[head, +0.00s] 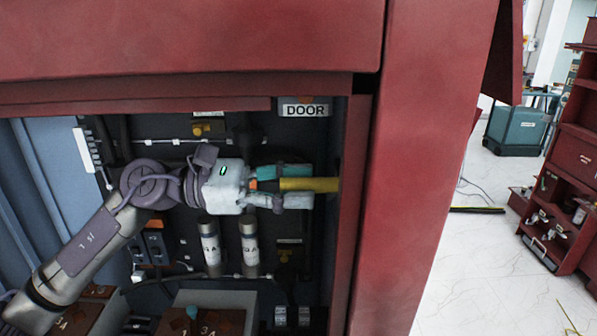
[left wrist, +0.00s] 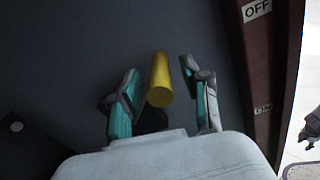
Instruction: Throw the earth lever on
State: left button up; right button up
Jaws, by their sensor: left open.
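The earth lever shows as a yellow bar (head: 310,184) inside the red cabinet, near the right side of its opening. In the left wrist view its yellow handle (left wrist: 160,79) stands between my left gripper's two fingers, with a gap on each side. My left gripper (head: 283,186) is open around the lever, and its near end is partly hidden by the fingers in the head view. The left wrist view shows the teal-padded fingertips (left wrist: 155,92) apart. An OFF label (left wrist: 257,9) and a partly shaded ON label (left wrist: 263,108) are on the red frame. My right gripper is not in view.
The red cabinet frame (head: 415,150) stands close to the right of the lever. A DOOR label (head: 304,110) is above it. Two fuse-like cylinders (head: 249,248) are below my left gripper. A red shelf unit (head: 570,160) stands at the far right, beyond open floor.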

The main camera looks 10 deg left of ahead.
pick_arm(q)
jog(key=shift+d, duration=0.2)
grip_shut()
dwell(0.3)
jog(key=s+f+m+b, duration=0.3)
jog(key=f+m+b, duration=0.4)
jog(key=b, duration=1.1)
jog(key=shift+d+f+b, duration=0.3)
jog(key=shift+f, duration=0.2)
